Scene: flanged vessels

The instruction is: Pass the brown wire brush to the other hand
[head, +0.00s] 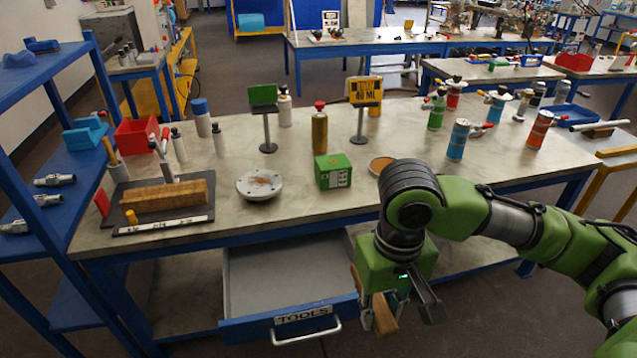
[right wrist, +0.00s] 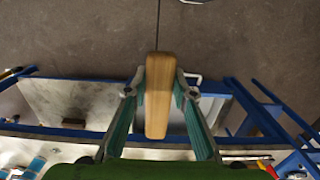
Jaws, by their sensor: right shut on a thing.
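My right gripper (head: 398,310) hangs in front of the table's front edge, to the right of the open drawer, pointing down. It is shut on the brown wire brush (head: 383,315), whose wooden body shows below the green wrist housing. In the right wrist view the brush (right wrist: 159,100) is a long pale-brown block between the two fingers of my right gripper (right wrist: 160,82). Its bristles cannot be made out in either view. My left gripper is not in view.
The drawer (head: 290,275), marked TOOLS, stands open and looks empty. The table (head: 225,215) carries a green box (head: 332,171), a round grey dish (head: 260,185), several bottles and a dark board (head: 150,225) with a wooden block. A blue shelf (head: 50,160) stands left.

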